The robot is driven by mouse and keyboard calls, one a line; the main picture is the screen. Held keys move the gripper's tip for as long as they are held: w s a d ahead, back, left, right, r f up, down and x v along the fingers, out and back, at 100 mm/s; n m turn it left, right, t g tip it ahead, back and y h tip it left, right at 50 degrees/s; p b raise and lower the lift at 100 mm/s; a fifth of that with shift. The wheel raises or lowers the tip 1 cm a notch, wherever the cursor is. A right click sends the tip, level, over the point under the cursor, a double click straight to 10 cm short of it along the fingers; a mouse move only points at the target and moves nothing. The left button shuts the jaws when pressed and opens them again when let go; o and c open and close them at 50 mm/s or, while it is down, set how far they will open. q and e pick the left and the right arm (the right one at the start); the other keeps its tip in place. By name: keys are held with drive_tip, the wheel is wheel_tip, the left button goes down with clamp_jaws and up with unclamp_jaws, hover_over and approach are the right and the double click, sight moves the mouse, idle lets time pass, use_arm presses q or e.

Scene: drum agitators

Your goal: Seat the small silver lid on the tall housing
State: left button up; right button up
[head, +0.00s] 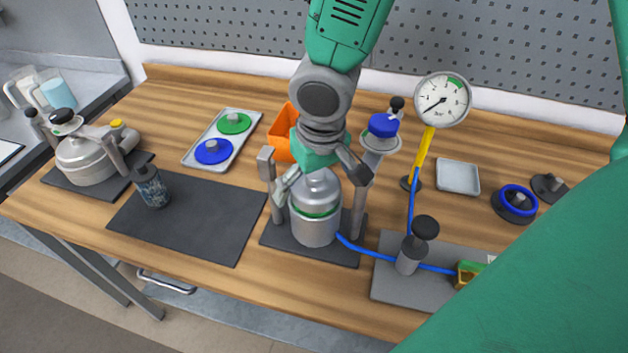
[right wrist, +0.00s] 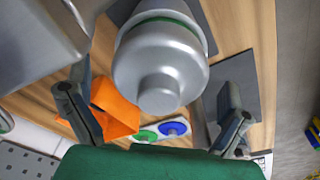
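The tall housing (head: 315,230) is a silver cylinder upright on a dark mat, between grey posts. The small silver lid (head: 316,190) is on top of it, with a green ring at the seam; I cannot tell whether it sits fully flush. In the right wrist view the lid (right wrist: 160,72), with its round knob, faces the camera. My right gripper (head: 318,178) is above the lid, fingers spread on either side. In the right wrist view its fingers (right wrist: 152,112) are wide apart and clear of the lid. My left gripper is not in view.
An orange bin (head: 283,135) stands behind the housing. A tray (head: 190,158) holds a green and a blue disc. A pressure gauge (head: 442,98) and a blue hose (head: 350,243) are at the right. A squat silver vessel (head: 85,160) stands left. The dark mat (head: 205,225) is mostly bare.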

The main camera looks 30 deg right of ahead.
drive_tip(key=r, duration=0.4)
drive_tip(key=s+r, duration=0.1)
drive_tip(key=r, duration=0.6)
drive_tip(key=shift+s+a+r, duration=0.1)
drive_tip(key=shift+s+r, duration=0.1)
drive_tip(key=shift+r, duration=0.2)
